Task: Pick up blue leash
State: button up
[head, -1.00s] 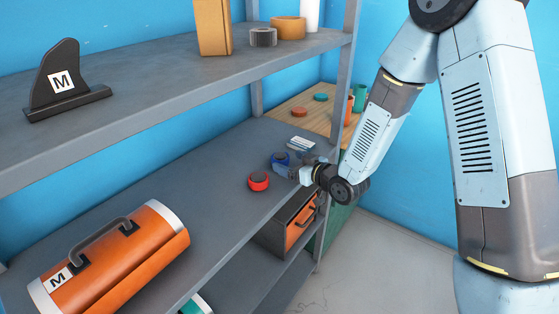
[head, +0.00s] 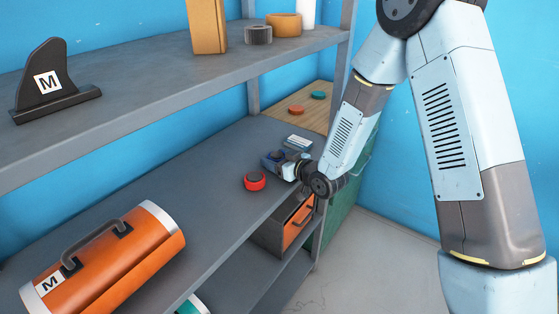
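The blue leash (head: 277,155) is a small coil on the middle shelf, towards its far right end. My gripper (head: 272,163) is at the leash, reaching in from the right, and partly covers it. The fingers are small and overlap the leash in this view, so I cannot tell whether they are open or shut on it. A red coil (head: 255,181) lies just in front and to the left of my gripper, apart from it.
A white card-like item (head: 299,142) lies behind my gripper. An orange cylinder case (head: 112,262) lies at the front left of the shelf. The upper shelf (head: 130,85) hangs above, bearing a black fin (head: 45,82) and tape rolls. The shelf middle is clear.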

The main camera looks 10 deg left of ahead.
jog(key=c, duration=0.6)
